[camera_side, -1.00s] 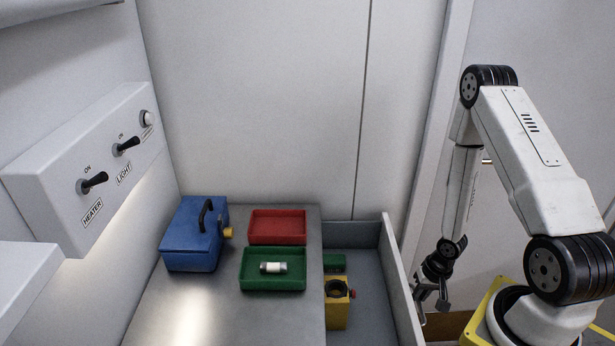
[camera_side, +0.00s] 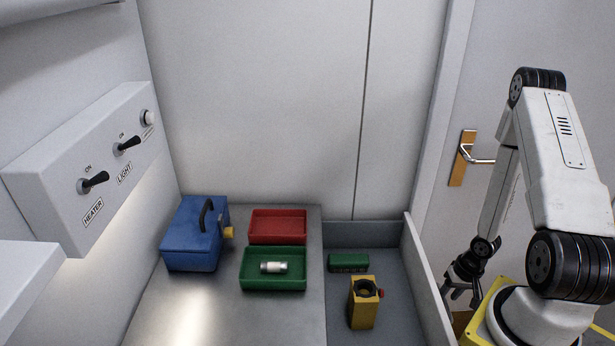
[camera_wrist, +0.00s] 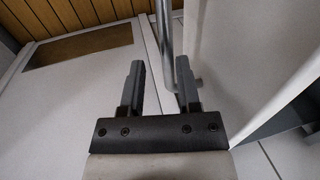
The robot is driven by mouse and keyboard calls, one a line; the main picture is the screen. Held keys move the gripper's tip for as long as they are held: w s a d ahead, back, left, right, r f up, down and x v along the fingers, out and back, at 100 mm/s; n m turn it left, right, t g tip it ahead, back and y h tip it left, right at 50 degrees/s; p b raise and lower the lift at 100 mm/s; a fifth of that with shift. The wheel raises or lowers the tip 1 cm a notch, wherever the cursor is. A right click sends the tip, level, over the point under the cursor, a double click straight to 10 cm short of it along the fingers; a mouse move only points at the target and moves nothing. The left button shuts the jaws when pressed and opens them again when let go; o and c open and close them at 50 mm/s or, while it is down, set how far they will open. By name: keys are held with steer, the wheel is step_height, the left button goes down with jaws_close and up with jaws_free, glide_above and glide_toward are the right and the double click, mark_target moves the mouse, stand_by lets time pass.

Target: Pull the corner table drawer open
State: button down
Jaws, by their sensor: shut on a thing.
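The grey corner table drawer (camera_side: 430,280) stands open, pulled out to the right of the metal table top. In the wrist view a metal bar handle (camera_wrist: 165,38) runs between my fingers beside the pale drawer front (camera_wrist: 235,60). My gripper (camera_wrist: 160,78) is shut on this handle. In the side view my gripper (camera_side: 460,290) is just right of the drawer's front panel, which hides the handle. Inside the drawer are a green box (camera_side: 348,263) and a yellow device (camera_side: 363,305) with a dark round top and a red knob.
On the table top (camera_side: 180,320) are a blue case (camera_side: 195,240), a red tray (camera_side: 277,226) and a green tray (camera_side: 248,282) holding a small white cylinder (camera_side: 274,267). A switch panel (camera_side: 90,170) is on the left wall. A door handle (camera_side: 475,155) shows behind my arm.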

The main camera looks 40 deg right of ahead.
steer(key=shift+s+d, duration=0.15)
steer(key=shift+d, duration=0.3)
steer(key=c, duration=0.6)
jaws_free()
steer(key=shift+c, duration=0.2)
steer(key=shift+s+a, duration=0.1)
steer(key=shift+a, duration=0.15)
steer(key=shift+r, duration=0.15)
steer(key=w+v, duration=0.1)
steer(key=v, duration=0.6)
steer(key=shift+s+r, duration=0.2)
steer(key=shift+s, duration=0.2)
steer(key=shift+d+r, duration=0.1)
stand_by(0.5)
